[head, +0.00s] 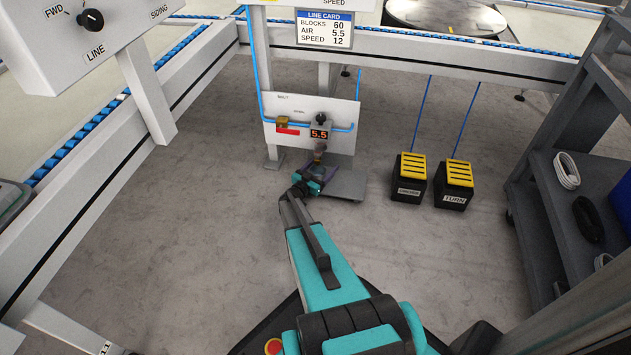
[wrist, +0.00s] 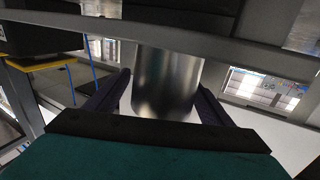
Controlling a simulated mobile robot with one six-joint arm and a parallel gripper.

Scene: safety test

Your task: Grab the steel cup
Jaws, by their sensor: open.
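A brushed steel cylinder, the steel cup (wrist: 168,80), fills the middle of the wrist view. Its upper end in that view meets a grey ledge. My gripper (wrist: 163,88) is open, with one dark finger on each side of the cup. I cannot tell whether either finger touches it. In the head view my gripper (head: 318,172) is low, in front of the white panel. A small dark, brownish piece (head: 319,151) shows just above it, below the display reading 5.5; I cannot tell whether it is the cup.
The white panel (head: 290,107) carries a knob, a display (head: 319,133) and blue tubing. A grey plate (head: 346,185) lies right of my gripper. Two black-and-yellow pedal boxes (head: 409,178) (head: 455,184) stand further right, with blue cables. A shelf rack (head: 570,170) stands at right. Floor at left is clear.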

